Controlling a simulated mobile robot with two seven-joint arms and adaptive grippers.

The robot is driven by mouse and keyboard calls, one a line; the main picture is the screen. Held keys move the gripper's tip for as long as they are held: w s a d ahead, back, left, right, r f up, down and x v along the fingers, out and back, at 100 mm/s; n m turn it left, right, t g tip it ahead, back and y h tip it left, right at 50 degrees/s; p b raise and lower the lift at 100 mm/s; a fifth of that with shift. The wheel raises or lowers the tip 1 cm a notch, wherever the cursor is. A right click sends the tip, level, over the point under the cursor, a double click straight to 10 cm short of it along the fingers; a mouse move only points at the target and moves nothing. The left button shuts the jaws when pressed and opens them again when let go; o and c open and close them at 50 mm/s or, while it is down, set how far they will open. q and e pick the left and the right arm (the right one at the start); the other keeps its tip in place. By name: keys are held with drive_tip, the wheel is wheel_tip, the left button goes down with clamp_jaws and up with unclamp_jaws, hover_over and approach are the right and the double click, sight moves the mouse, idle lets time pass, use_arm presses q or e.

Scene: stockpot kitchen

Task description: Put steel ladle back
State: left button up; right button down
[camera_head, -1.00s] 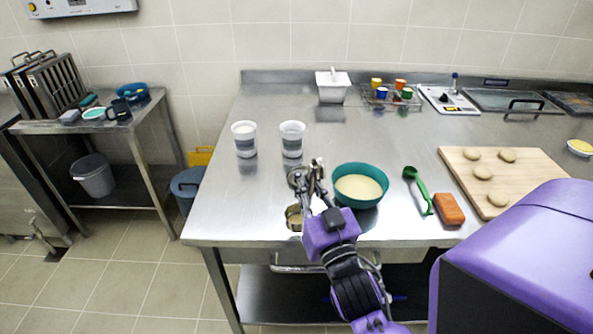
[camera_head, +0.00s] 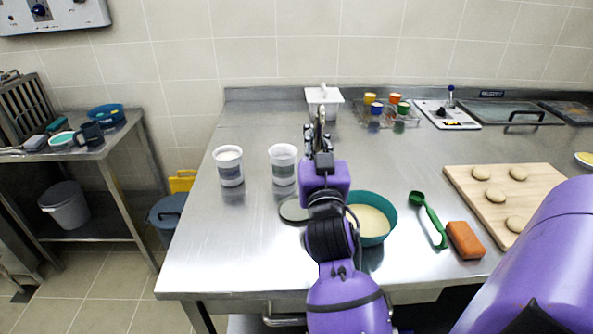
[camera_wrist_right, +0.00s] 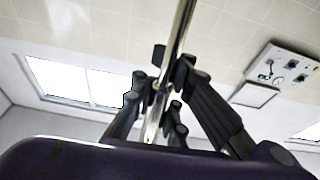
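My right gripper (camera_head: 320,132) is above the steel counter, in front of the white container at the back. In the right wrist view, its fingers (camera_wrist_right: 160,92) are closed around a shiny steel rod, which looks like the handle of the steel ladle (camera_wrist_right: 181,28). The handle runs up out of that picture; the ladle's bowl cannot be made out. In the head view my arm and gripper hide most of the ladle. A flat, grey round dish (camera_head: 292,210) lies on the counter beside my arm, partly hidden. My left gripper is not in view.
A green bowl of pale batter (camera_head: 386,205) stands just right of my arm. Two white cups (camera_head: 229,166) are to the left. The white container (camera_head: 335,98), a spice rack (camera_head: 388,118), a green spoon (camera_head: 428,215), an orange block (camera_head: 465,240) and a dough board (camera_head: 505,190) also occupy the counter.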

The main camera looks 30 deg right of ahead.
drive_tip(key=w+a+f+b, duration=0.1)
drive_tip(key=w+a+f, duration=0.1)
drive_tip(key=f, duration=0.6)
drive_tip(key=shift+w+a+f+b, duration=0.25)
drive_tip(key=shift+w+f+b, duration=0.1)
drive_tip(key=shift+w, duration=0.35)
drive_tip(key=shift+f, duration=0.2)
drive_tip(key=c, duration=1.7)
unclamp_jaws()
drive_tip(key=shift+r, duration=0.1)
